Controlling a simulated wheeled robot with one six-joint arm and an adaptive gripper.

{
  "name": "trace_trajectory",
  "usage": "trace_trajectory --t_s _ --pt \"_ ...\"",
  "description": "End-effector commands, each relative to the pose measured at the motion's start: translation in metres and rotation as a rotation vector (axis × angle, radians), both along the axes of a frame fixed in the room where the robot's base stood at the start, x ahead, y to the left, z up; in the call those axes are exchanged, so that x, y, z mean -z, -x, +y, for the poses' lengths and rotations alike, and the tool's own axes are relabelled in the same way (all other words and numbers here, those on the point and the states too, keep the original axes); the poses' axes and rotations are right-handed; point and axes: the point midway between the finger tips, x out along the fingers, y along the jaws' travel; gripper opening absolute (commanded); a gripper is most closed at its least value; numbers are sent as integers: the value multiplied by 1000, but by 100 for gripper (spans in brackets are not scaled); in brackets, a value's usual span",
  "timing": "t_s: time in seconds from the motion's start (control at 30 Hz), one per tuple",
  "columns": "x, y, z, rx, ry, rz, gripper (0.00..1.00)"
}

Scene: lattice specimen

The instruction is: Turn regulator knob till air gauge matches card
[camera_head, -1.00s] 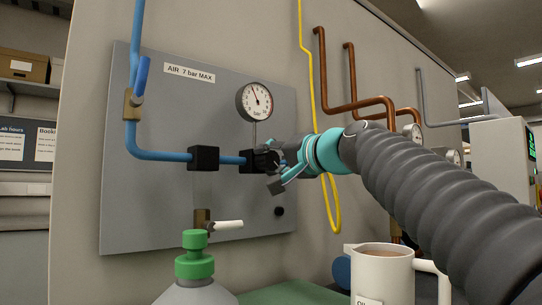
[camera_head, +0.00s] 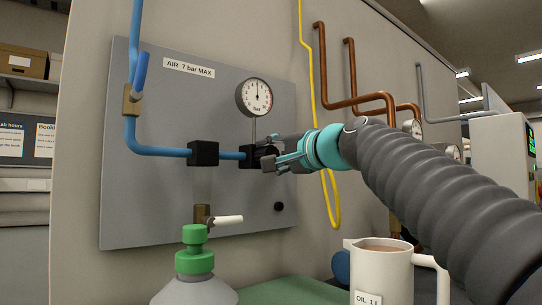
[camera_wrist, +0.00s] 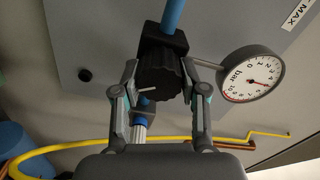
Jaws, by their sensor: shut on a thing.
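The regulator's black ribbed knob (camera_wrist: 162,82) sits between my gripper's two fingers in the wrist view. My gripper (camera_head: 268,158) is shut on it, one finger at each side. A thin white mark shows on the knob's face. In the head view my fingers largely cover the knob, beside the black regulator block (camera_head: 248,156) on the blue pipe. The round air gauge (camera_head: 255,97) is just above, with its needle about straight up. It also shows at the right of the wrist view (camera_wrist: 250,74). I cannot make out a card with a target reading.
A grey panel (camera_head: 150,200) carries the label AIR 7 bar MAX (camera_head: 189,68). A white oil jug (camera_head: 382,275) stands below my arm. A green-capped bottle (camera_head: 194,262) stands in front of the panel. A yellow hose (camera_head: 334,205) hangs right of the panel, near my gripper.

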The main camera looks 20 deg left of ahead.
Motion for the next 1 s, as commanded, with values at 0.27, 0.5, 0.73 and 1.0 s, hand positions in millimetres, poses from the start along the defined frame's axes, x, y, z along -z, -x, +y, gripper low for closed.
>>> trace_trajectory --t_s 0.27,0.5,0.73,1.0 --pt "-1 0 0 2 -1 -2 68" --pt "0 1 0 0 0 -1 68" --pt "-1 9 -16 1 -1 -1 68" --pt "-1 32 -62 3 -2 -2 68"
